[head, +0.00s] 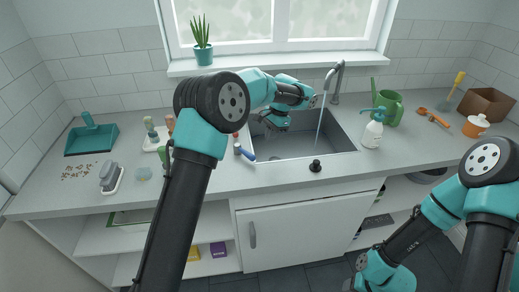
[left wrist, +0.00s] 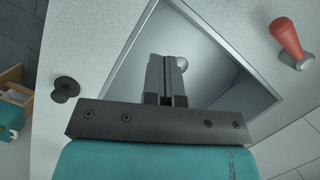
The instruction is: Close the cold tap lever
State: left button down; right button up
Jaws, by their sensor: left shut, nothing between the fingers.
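A blue lever-like handle (head: 246,153) with a pale end sits at the left edge of the sink (head: 333,154). I take it for the cold tap lever. A small red handle (head: 235,134) is just behind it; a red handle also shows in the left wrist view (left wrist: 288,38). Water (head: 320,125) runs from the grey faucet (head: 336,80). My left gripper (head: 267,124) is shut and empty above the sink, apart from the blue handle; its closed fingers show in the left wrist view (left wrist: 167,65). My right gripper is out of view.
A black knob (head: 315,165) stands on the counter in front of the sink. A white spray bottle (head: 372,130) and a green watering can (head: 390,106) stand right of it.

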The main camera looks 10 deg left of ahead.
aim_at(252, 159)
pick_arm(q)
jog(key=s+a+f, duration=0.3)
jog(key=f, duration=0.1)
jog(key=shift+s+a, duration=0.15)
jog(key=shift+s, duration=0.25)
jog(key=shift+f, duration=0.1)
jog(key=shift+s+a+m, duration=0.15)
jog(key=shift+s+m, duration=0.4)
jog(key=shift+m, duration=0.15)
jog(key=shift+s+a+m+t+y, duration=0.2)
jog(key=shift+s+a+m+t, duration=0.05)
jog(key=shift+s+m, duration=0.3)
jog(key=shift+s+a+m+t+y, duration=0.25)
jog(key=shift+s+m, duration=0.15)
jog(key=shift+m, duration=0.25)
jog(key=shift+s+a+m+t, duration=0.25)
jog(key=shift+s+a+m, duration=0.3)
jog(key=shift+m, duration=0.35)
jog(key=shift+s+a+m+t, duration=0.25)
jog(key=shift+s+a+m, duration=0.25)
jog(key=shift+m, duration=0.4)
jog(key=shift+s+d, duration=0.1)
jog(key=shift+d, duration=0.1)
